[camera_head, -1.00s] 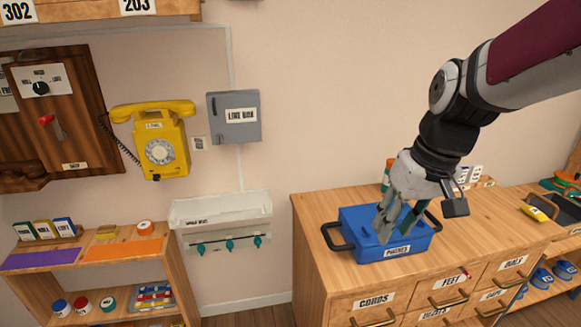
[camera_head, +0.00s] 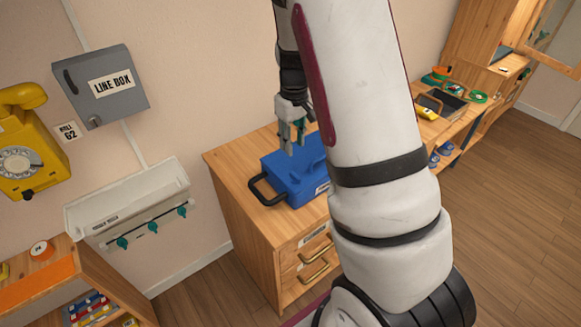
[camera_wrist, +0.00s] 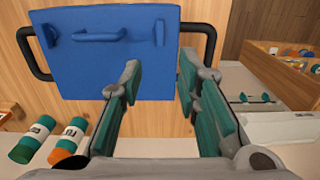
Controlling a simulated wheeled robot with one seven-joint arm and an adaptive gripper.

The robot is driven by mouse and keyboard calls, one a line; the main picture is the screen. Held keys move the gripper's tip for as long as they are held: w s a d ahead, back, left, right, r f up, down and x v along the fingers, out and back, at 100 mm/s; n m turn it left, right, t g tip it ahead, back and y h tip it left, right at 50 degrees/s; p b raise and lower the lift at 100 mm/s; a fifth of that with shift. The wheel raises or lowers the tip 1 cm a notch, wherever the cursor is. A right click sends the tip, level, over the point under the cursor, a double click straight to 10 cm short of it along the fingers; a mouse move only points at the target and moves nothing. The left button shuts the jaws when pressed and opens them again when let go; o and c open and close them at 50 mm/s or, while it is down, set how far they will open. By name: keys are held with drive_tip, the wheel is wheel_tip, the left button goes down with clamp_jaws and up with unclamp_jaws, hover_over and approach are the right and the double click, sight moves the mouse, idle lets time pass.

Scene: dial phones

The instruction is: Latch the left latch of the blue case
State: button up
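The blue case (camera_head: 283,183) stands on the wooden cabinet, its lid down, with a black handle at its left end. Its right part is hidden behind my arm. In the wrist view the case (camera_wrist: 85,70) shows from above, with a blue handle bar (camera_wrist: 100,35) between two small blue tabs, one near the left side (camera_wrist: 51,34) and one near the right side (camera_wrist: 159,33). Whether a latch is fastened cannot be told. My gripper (camera_head: 294,148) is above the case, pointing down. In the wrist view my gripper (camera_wrist: 160,75) is open and empty, its teal-padded fingers apart.
The wooden cabinet top (camera_head: 232,160) has bare room left of the case. Two bottles (camera_wrist: 50,140) stand near the case in the wrist view. A white wall tray (camera_head: 130,205) with teal knobs and a grey line box (camera_head: 105,85) are to the left.

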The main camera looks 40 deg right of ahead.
sight(293, 173)
wheel_tip(293, 173, down, 11)
drive_tip(key=shift+f+p, duration=0.2)
drive_tip(key=shift+p, duration=0.4)
clamp_jaws()
